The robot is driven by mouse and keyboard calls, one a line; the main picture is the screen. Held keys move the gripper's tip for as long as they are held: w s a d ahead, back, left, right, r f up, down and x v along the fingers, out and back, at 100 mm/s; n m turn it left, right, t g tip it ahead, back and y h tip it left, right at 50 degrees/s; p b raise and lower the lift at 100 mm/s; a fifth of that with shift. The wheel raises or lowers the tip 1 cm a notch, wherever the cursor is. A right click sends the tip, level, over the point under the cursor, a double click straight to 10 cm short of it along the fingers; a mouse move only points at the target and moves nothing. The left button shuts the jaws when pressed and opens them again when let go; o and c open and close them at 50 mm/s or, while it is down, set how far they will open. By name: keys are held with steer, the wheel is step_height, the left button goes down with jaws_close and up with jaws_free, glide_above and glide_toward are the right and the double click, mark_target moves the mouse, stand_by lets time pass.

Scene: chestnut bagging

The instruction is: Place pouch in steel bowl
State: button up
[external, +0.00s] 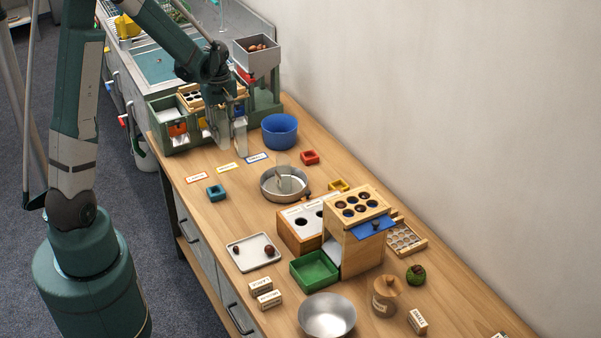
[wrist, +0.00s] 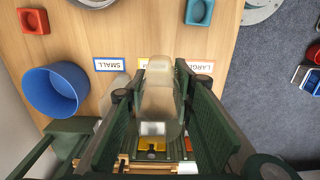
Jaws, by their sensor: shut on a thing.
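My gripper (wrist: 158,105) is shut on a translucent pale pouch (wrist: 158,90); in the external view the gripper (external: 222,120) is at the far end of the bench, by the green dispenser. Another translucent pouch (wrist: 117,93) is beside the left finger, partly hidden, near the SMALL card. A deeper shiny steel bowl (external: 327,317) stands at the near end. My gripper is well away from both bowls.
A blue bowl (external: 279,131) stands right of my gripper. Size cards (external: 227,167) lie in front of the dispenser (external: 175,140). Small red (external: 310,157), yellow and teal (external: 216,193) trays surround the round steel bowl.

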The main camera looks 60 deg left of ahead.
step_height(320, 180, up, 15)
steer(key=shift+r, duration=0.1)
steer(key=w+d+m+p, duration=0.1)
steer(key=w+d+m, duration=0.2)
steer(key=d, duration=0.9)
steer(key=w+d+m, duration=0.2)
steer(key=w+d, duration=0.2)
steer(key=d, duration=0.7)
steer(key=w+d+m+p, duration=0.1)
steer(key=w+d+m, duration=0.2)
steer(key=d, duration=0.9)
steer(key=m+p, duration=0.2)
steer(key=m, duration=0.8)
glide_above(325, 330)
step_height(325, 330, down, 10)
steer(key=shift+w+f, duration=0.1)
steer(key=shift+f, duration=0.6)
steer(key=shift+f, duration=0.1)
steer(key=shift+f+b, duration=3.4)
steer(key=shift+f, duration=3.75)
